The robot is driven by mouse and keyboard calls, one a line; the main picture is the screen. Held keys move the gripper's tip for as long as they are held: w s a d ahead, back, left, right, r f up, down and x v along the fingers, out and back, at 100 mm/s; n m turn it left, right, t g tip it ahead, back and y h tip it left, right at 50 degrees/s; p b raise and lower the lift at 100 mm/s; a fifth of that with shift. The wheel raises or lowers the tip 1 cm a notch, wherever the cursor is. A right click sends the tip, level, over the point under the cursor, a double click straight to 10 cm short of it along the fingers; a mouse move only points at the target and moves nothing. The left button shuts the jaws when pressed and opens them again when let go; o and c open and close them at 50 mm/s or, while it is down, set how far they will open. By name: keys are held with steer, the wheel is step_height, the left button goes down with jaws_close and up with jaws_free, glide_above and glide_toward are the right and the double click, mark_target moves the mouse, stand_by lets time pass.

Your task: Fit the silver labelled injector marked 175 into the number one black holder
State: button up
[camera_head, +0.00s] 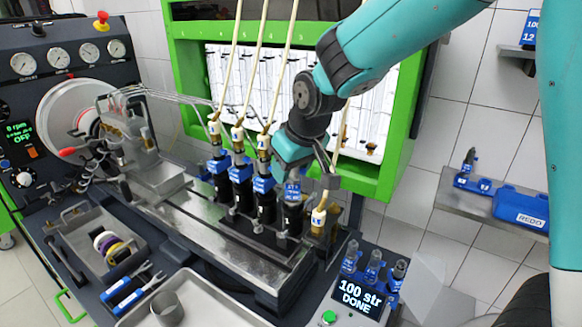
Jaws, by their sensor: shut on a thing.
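My gripper (301,174) is low over the right end of the row of black holders, shut on the injector. The injector is mostly hidden by the gripper; a blue label (292,189) shows just below the jaws, its text too small to read. The black holder (292,217) at the right end of the row stands directly under it. I cannot tell how deep the injector sits in it. Three other black holders (240,195) stand to the left with blue-labelled injectors and hose ends on top.
A loose hose end (319,216) stands just right of the holder, close to my gripper. Several pale hoses (275,85) rise before the green-framed panel (388,178). A rack with injectors (372,266) and a display (357,298) reading "100 str DONE" is front right. A tool tray (72,217) lies left.

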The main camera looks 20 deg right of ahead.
steer(key=shift+f+b, duration=0.5)
steer(key=shift+f, duration=0.15)
steer(key=o, duration=0.9)
steer(key=shift+r, duration=0.1)
steer(key=p+v, duration=0.7)
steer(key=v, duration=0.4)
steer(key=shift+p, duration=0.3)
steer(key=s+a+f+n+g+y+b, duration=0.1)
steer(key=s+a+f+b, duration=0.1)
steer(key=s, duration=0.5)
steer(key=s+a+f+n+g+y+b, duration=0.1)
steer(key=s+a+f+b, duration=0.1)
steer(key=s+b, duration=0.3)
steer(key=s+a+f+n+g+b, duration=0.1)
steer(key=s+a+f+g+b, duration=0.1)
steer(key=s, duration=0.7)
steer(key=shift+s+f+n+y+b, duration=0.1)
steer(key=shift+f+n+y+b, duration=0.1)
steer(key=shift+f+b, duration=0.35)
steer(key=shift+s+f+n+y+b, duration=0.1)
steer(key=shift+s+f+y+b, duration=0.1)
steer(key=shift+f, duration=0.6)
